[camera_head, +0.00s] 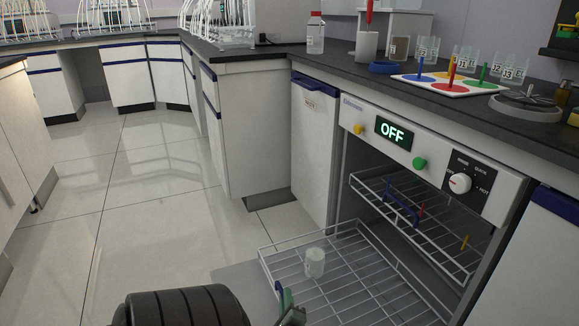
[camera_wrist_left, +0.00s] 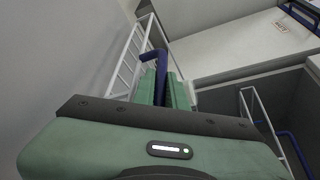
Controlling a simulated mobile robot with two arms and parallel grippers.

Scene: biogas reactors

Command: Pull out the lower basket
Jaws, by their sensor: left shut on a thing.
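The lower basket (camera_head: 345,270) is a white wire rack standing out in front of the open dishwasher (camera_head: 400,150). A clear beaker (camera_head: 315,263) stands in it. My left gripper (camera_head: 285,296) is at the basket's front edge, at the bottom of the head view and partly cut off. In the left wrist view, its green fingers (camera_wrist_left: 164,88) are shut on the blue handle (camera_wrist_left: 155,57) of the wire basket. The upper basket (camera_head: 415,222), with its blue handle (camera_head: 401,205), is further in, above the lower one. My right gripper is not in view.
A light grey panel, seemingly the lowered door (camera_head: 245,282), lies beneath the basket's front. The counter (camera_head: 440,105) above carries a bottle (camera_head: 316,35), glassware and a coloured peg board (camera_head: 450,82). Cabinets (camera_head: 250,130) stand to the left. The tiled floor (camera_head: 140,200) there is clear.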

